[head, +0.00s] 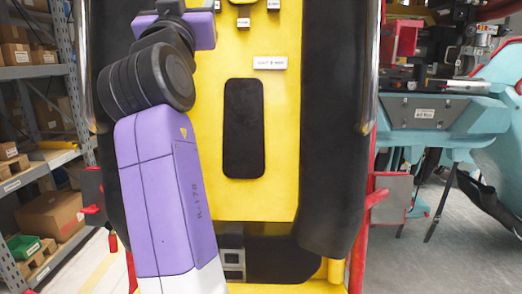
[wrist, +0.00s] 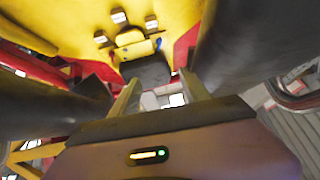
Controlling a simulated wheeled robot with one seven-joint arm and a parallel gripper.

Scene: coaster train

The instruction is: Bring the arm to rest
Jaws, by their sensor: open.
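My arm shows in the head view as purple links with a black joint, rising along the left side of a yellow panel (head: 275,150). My gripper is not clearly visible in the head view. In the wrist view my gripper (wrist: 160,88) has its two fingers apart, with no object held between them. Beyond the fingertips are a yellow surface (wrist: 65,25) with small pale labelled blocks and a dark block (wrist: 147,70). I cannot tell the exact gap from the fingertips to these.
Black padded bolsters (head: 335,130) flank the panel, and a black rectangular pad (head: 243,128) is set in its middle. Shelves with boxes (head: 52,212) stand at the left. A teal machine (head: 440,112) is at the right, with grey floor (head: 455,245) below it.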

